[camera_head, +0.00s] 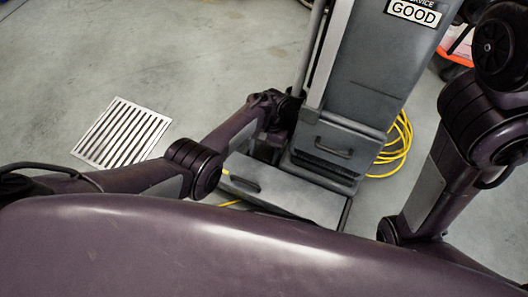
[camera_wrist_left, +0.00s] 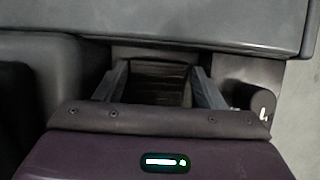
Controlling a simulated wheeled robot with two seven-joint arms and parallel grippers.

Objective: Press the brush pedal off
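A tall grey floor machine (camera_head: 365,65) stands at the centre right in the head view, with a low flat base (camera_head: 290,197) at its foot. I cannot clearly make out the brush pedal. My left arm reaches the machine's left side, just above the base. In the left wrist view my left gripper (camera_wrist_left: 158,90) has its two fingers spread apart. A dark ribbed surface (camera_wrist_left: 158,80) shows between and beyond them; I cannot tell whether it is the pedal or whether the fingers touch it. My right arm hangs at the right, its gripper out of sight.
A yellow cable (camera_head: 397,150) lies coiled right of the machine. A metal floor grate (camera_head: 122,133) is at the left, with open floor around it. A grey panel (camera_wrist_left: 160,20) spans the top of the left wrist view, close beyond the fingers. An orange-rimmed item (camera_head: 455,55) stands at the upper right.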

